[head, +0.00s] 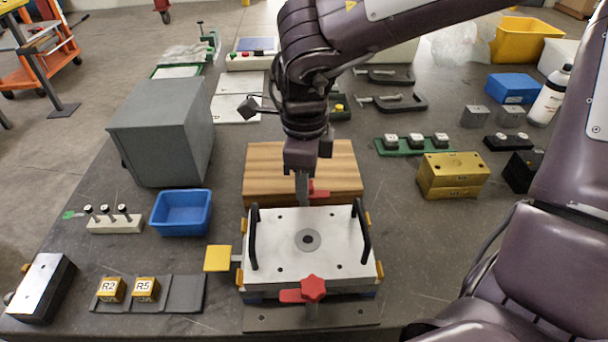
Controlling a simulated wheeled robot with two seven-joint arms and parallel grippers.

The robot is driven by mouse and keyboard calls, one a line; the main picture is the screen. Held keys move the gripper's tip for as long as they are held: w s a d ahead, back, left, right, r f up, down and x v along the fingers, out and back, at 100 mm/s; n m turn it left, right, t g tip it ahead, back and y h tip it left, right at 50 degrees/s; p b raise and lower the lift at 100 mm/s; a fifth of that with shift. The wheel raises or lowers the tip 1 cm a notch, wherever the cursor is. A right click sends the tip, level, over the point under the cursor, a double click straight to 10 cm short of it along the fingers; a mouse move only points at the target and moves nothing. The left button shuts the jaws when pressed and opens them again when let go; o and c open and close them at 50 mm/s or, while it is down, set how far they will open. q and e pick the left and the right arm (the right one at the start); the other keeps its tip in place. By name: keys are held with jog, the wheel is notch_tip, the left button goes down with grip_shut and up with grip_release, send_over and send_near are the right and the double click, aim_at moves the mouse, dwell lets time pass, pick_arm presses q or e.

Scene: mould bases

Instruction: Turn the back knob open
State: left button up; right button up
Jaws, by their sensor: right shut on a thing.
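The mould base (283,258) has a pale metal top plate with a round centre hole and two black handles. A red star knob (313,288) sits at its front edge. The back knob (319,190) is red and stands at the far edge, in front of a wooden block; it is mostly hidden by my gripper. My right gripper (303,198) reaches down from above and is shut on the back knob. My left gripper is out of view.
The wooden block (262,176) is right behind the mould base. A grey box (165,130) and a blue bin (181,212) stand to the left. Brass blocks (452,175) and clamps (392,102) lie to the right.

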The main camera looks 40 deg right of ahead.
jog(key=shift+r, duration=0.1)
jog(key=o, duration=1)
notch_tip(320, 180, up, 8)
jog(key=shift+f, duration=0.15)
dwell(0.5)
